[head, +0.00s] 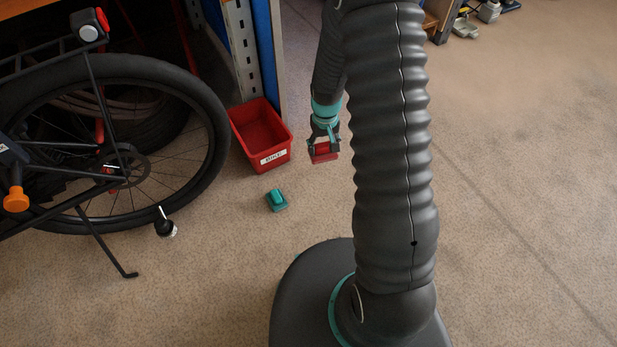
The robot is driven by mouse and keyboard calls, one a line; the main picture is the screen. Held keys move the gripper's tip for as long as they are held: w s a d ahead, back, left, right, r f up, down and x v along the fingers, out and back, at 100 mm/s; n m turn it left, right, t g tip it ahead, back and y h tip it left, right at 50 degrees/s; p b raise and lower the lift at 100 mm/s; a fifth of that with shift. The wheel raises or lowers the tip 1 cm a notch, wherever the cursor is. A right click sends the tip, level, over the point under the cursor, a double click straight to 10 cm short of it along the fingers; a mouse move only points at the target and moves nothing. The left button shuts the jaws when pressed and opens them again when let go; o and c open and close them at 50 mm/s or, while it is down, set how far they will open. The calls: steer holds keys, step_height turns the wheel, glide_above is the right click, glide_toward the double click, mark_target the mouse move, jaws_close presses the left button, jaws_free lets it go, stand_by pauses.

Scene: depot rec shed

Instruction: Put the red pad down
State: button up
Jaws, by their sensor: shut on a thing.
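My gripper (323,146) is right of the red bin, partly beside my arm's dark column in the head view. It is shut on the red pad (325,157), a small red block that shows below the fingers. The pad's upper part is hidden by the fingers. I cannot tell whether the pad touches the floor or hangs just above it.
A red bin (247,148) with a white label stands on the carpet by a blue panel (265,50). A teal block (277,201) lies on the floor in front of it. A bicycle (105,140) stands at left.

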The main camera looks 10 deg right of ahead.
steer(key=s+d+f+n+b, duration=0.1)
steer(key=d+f, duration=0.2)
steer(key=f, duration=0.5)
steer(key=s+d+f+n+b, duration=0.1)
steer(key=d+f+n+b, duration=0.15)
steer(key=f, duration=0.65)
steer(key=shift+m, duration=0.35)
steer(key=w+a+f, duration=0.4)
steer(key=w, duration=0.1)
steer(key=w+a+f, duration=0.2)
steer(key=w+a, duration=0.1)
steer(key=shift+w+f, duration=0.2)
steer(key=shift+f, duration=0.05)
steer(key=shift+a+f, duration=0.1)
steer(key=shift+f, duration=1.9)
steer(key=shift+f+b, duration=0.25)
steer(key=shift+b, duration=0.25)
steer(key=o, duration=1.3)
steer(key=shift+r, duration=0.1)
